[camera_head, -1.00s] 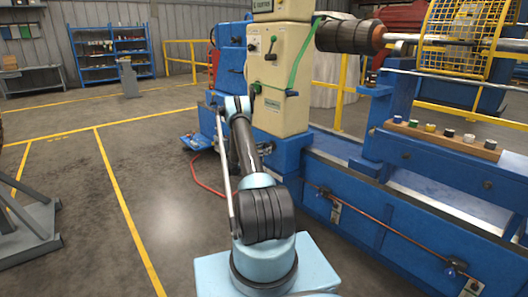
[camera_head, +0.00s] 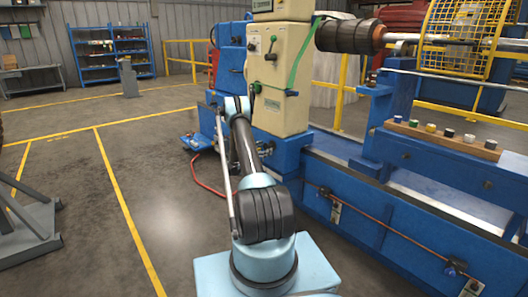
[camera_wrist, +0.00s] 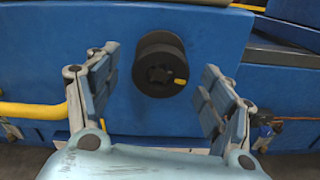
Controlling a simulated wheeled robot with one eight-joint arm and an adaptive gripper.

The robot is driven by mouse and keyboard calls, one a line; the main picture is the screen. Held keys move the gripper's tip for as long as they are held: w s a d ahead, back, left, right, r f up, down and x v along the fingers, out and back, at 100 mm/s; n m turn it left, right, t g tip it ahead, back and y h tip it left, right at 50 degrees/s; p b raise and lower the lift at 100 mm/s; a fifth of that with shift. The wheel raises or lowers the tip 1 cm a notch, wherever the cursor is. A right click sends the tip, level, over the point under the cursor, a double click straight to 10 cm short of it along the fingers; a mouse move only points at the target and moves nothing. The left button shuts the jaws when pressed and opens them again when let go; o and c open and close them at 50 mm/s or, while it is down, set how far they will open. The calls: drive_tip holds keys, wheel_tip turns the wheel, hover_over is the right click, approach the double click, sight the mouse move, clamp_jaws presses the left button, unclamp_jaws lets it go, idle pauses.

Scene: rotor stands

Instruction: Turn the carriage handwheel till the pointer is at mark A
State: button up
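In the wrist view a round black handwheel (camera_wrist: 159,67) with a dark hub and a small yellow mark (camera_wrist: 180,81) at its lower right stands out from a blue machine panel (camera_wrist: 225,35). I take it for the carriage handwheel. My gripper (camera_wrist: 160,78) is open, with one finger to the left of the wheel and one to the right. Gaps show on both sides, so the fingers look apart from it. I cannot make out a pointer or mark A. In the head view my arm hides the gripper, and I cannot make out the handwheel.
A yellow bar (camera_wrist: 33,110) runs up to the left finger in the wrist view. A copper-coloured rod (camera_wrist: 294,119) and a blue knob show at the right. In the head view the blue machine bed (camera_head: 350,215) lies right of my arm; open floor (camera_head: 160,200) lies left.

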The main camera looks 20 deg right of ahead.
sight(265, 148)
drive_tip(key=shift+a, duration=0.1)
drive_tip(key=shift+v, duration=1.65)
drive_tip(key=m, duration=0.4)
drive_tip(key=shift+m, duration=0.3)
drive_tip(key=m, duration=0.3)
drive_tip(key=shift+m, duration=0.3)
drive_tip(key=m, duration=0.3)
drive_tip(key=shift+m, duration=0.3)
drive_tip(key=m, duration=0.4)
drive_tip(key=shift+r, duration=0.1)
